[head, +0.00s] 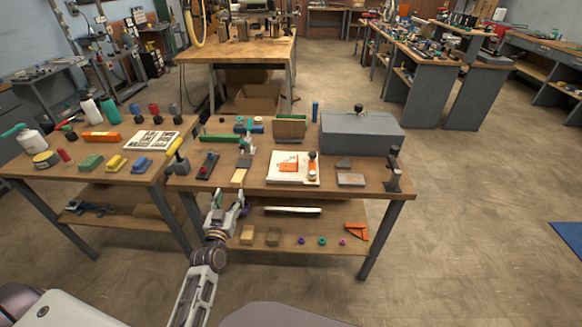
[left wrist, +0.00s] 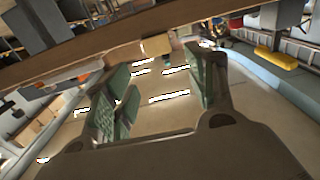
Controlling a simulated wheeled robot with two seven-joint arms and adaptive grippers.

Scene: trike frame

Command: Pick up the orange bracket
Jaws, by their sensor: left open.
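An orange triangular bracket (head: 356,231) lies on the lower shelf of the middle workbench, near its right end. Another flat orange piece (head: 289,167) lies on a white sheet on the bench top. My left gripper (head: 238,196) is at the bench's front edge, left of the shelf bracket and well apart from it. In the left wrist view its two green-padded fingers (left wrist: 163,88) are spread with nothing between them. I cannot make out the bracket clearly in that view. My right gripper is not in view.
The bench top's front edge (head: 340,194) overhangs the lower shelf (head: 300,248). Small blocks (head: 247,235), several coloured rings (head: 322,241) and a white bar (head: 292,210) lie on the shelf. A right front leg (head: 385,240) stands beside the bracket.

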